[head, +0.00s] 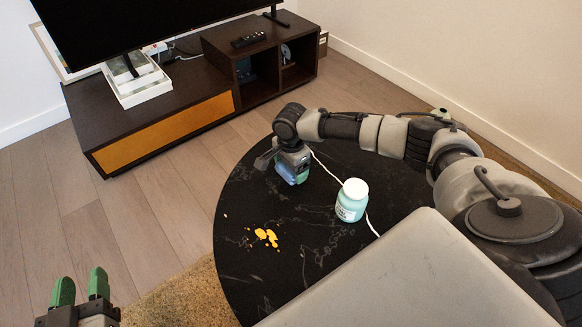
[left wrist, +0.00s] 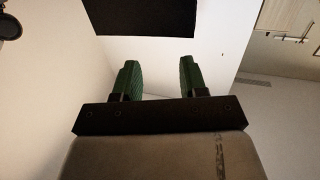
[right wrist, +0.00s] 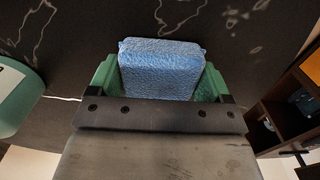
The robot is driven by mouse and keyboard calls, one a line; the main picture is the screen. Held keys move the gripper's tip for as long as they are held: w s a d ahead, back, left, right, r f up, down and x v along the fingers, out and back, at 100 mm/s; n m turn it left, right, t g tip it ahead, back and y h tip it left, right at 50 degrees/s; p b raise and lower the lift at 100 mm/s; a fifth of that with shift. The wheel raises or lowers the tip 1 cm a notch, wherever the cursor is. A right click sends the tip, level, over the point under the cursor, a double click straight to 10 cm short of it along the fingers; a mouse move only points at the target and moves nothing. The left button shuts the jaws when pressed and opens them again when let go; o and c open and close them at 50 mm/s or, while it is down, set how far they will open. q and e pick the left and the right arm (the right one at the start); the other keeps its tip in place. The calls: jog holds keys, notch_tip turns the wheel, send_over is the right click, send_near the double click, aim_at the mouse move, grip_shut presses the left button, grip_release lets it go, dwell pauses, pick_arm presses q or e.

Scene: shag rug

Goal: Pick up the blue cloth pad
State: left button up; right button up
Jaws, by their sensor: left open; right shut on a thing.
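The blue cloth pad (right wrist: 160,70) is between the two green fingers of my right gripper (right wrist: 158,82) in the right wrist view, and the fingers are shut on it. In the head view my right gripper (head: 292,168) is over the far part of the dark round table (head: 240,205), with a bit of the blue pad showing at the fingers. I cannot tell whether the pad still touches the table. My left gripper (head: 79,290) is open and empty at the lower left in the head view, away from the table. Its open fingers also show in the left wrist view (left wrist: 160,80).
A teal jar with a white lid (head: 352,201) stands on the table, right of my right gripper. A white cord runs past it. Yellow spilled bits (head: 266,236) lie on the table's left part. A dark TV bench (head: 150,110) stands beyond, across wooden floor.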

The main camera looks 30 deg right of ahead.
jog(key=shift+r, duration=0.1)
jog(key=shift+r, duration=0.2)
notch_tip(320, 180, up, 5)
jog(key=shift+f+p, duration=0.15)
jog(key=shift+p, duration=1.1)
notch_tip(320, 180, up, 4)
jog(key=shift+f+p, duration=0.1)
jog(key=shift+p, duration=0.6)
pick_arm(q)
jog(key=s+a+f+g+y, duration=0.3)
jog(key=s+a+f+g, duration=0.1)
jog(key=s+f+g, duration=0.5)
jog(key=shift+s+a+f+n+g, duration=0.15)
jog(key=shift+s+f+n+g, duration=0.2)
jog(key=shift+g, duration=0.65)
pick_arm(e)
jog(key=shift+r, duration=0.45)
pick_arm(q)
jog(key=shift+w, duration=0.1)
